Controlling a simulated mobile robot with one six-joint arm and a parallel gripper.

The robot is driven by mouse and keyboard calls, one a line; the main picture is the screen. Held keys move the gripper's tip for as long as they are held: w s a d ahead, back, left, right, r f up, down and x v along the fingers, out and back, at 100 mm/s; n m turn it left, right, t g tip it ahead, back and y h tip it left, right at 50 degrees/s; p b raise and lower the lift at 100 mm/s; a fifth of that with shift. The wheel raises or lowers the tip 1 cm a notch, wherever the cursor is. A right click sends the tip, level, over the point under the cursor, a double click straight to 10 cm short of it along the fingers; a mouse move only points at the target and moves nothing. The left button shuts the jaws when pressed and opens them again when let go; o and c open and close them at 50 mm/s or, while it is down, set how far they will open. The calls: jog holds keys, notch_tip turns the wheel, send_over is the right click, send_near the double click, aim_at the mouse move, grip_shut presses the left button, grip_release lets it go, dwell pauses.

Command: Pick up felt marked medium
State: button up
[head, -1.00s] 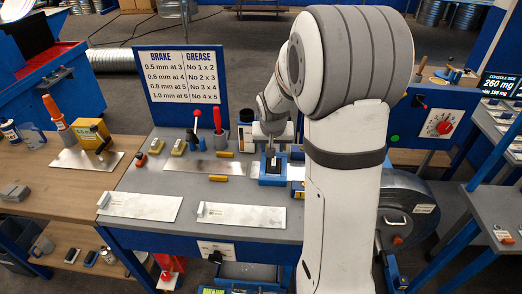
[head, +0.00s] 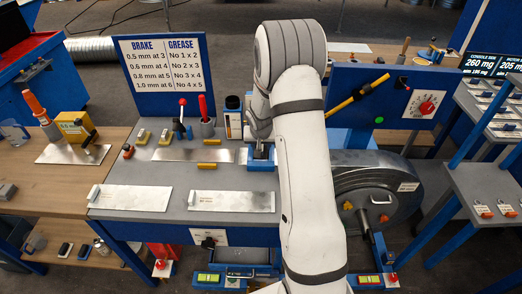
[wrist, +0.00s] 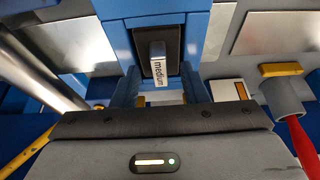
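The felt marked medium (wrist: 158,64) is a small pale block with a printed label. In the wrist view it stands in a blue holder (wrist: 117,38) against a dark lining. My gripper (wrist: 160,82) is open, with one blue finger to each side of the felt and a gap visible around it. I cannot tell how far down the fingertips reach beside it. In the head view the blue holder (head: 262,167) is at the right end of the grey bench, under my wrist, and the felt cannot be made out there.
The grey bench (head: 150,228) carries flat metal sheets (head: 232,201), yellow blocks (head: 208,166) and a red-handled tool (head: 203,108). A dark bottle (head: 233,118) stands close left of my wrist. A sign board (head: 163,77) rises behind; a grey drum machine (head: 375,190) is at right.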

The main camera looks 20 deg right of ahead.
jog(key=shift+w+f, duration=0.1)
jog(key=shift+f, duration=0.1)
jog(key=shift+c, duration=0.2)
grip_shut()
dwell(0.4)
